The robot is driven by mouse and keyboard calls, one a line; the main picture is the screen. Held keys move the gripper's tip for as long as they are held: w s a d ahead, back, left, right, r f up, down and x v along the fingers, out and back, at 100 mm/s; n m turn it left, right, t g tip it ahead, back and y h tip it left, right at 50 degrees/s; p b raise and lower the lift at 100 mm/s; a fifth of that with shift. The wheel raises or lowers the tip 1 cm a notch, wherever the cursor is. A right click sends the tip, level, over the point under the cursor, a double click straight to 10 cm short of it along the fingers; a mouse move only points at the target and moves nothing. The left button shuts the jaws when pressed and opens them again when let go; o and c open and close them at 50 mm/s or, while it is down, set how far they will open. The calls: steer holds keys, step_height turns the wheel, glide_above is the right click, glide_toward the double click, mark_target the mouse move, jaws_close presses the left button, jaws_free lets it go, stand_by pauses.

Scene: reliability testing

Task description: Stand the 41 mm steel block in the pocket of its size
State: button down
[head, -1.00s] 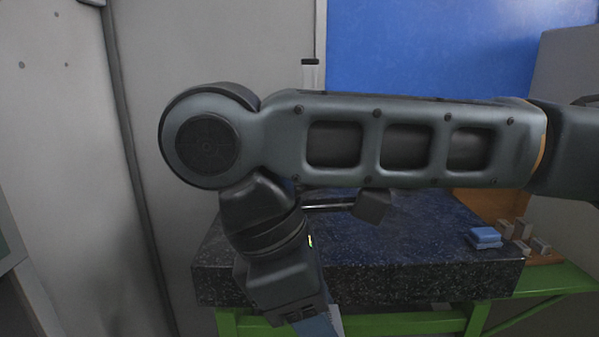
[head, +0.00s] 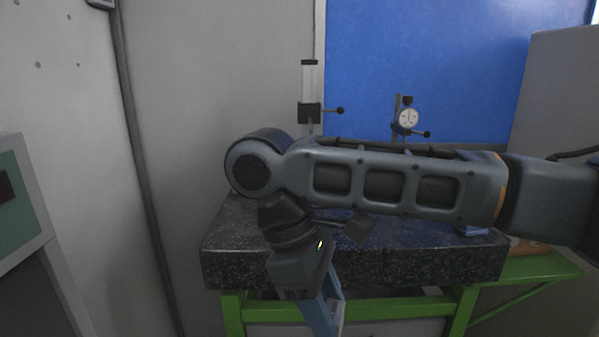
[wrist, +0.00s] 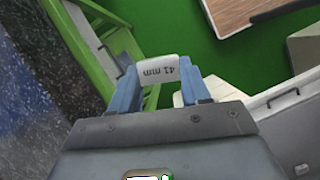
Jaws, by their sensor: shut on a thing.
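The steel block (wrist: 158,70), marked "41 mm", is between the blue fingers of my gripper (wrist: 160,76) in the wrist view. My gripper is shut on it and holds it in the air, over the green floor as seen there. In the head view my gripper (head: 328,312) hangs low in front of the granite table's front edge, and I cannot make out the block there. No pocket shows in either view; my arm covers much of the table top.
The dark granite table (head: 360,266) stands on a green frame (head: 390,306). A height gauge (head: 309,90) and a dial gauge (head: 407,119) stand behind my arm. A blue object (head: 473,231) lies at the table's right, near an orange-brown board (head: 530,248). A grey cabinet (head: 22,205) is at left.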

steer(key=w+d+f+m+g+y, duration=0.15)
steer(key=w+d+f+m, duration=0.3)
steer(key=f, duration=0.45)
steer(key=s+d+f+m+y, duration=0.1)
steer(key=s+d+f+m, duration=0.1)
steer(key=f, duration=0.6)
steer(key=s+d+f+m+g+b, duration=0.1)
steer(key=s+d+f+m, duration=0.2)
steer(key=d+f, duration=0.4)
steer(key=s+d+f+m+y, duration=0.1)
steer(key=d+f+m, duration=0.3)
steer(key=f, duration=0.4)
steer(key=shift+s+d+f+m+y, duration=0.2)
steer(key=shift+s+f+m+y, duration=0.2)
steer(key=shift+s, duration=0.25)
steer(key=shift+d+g, duration=0.1)
steer(key=shift+g, duration=0.25)
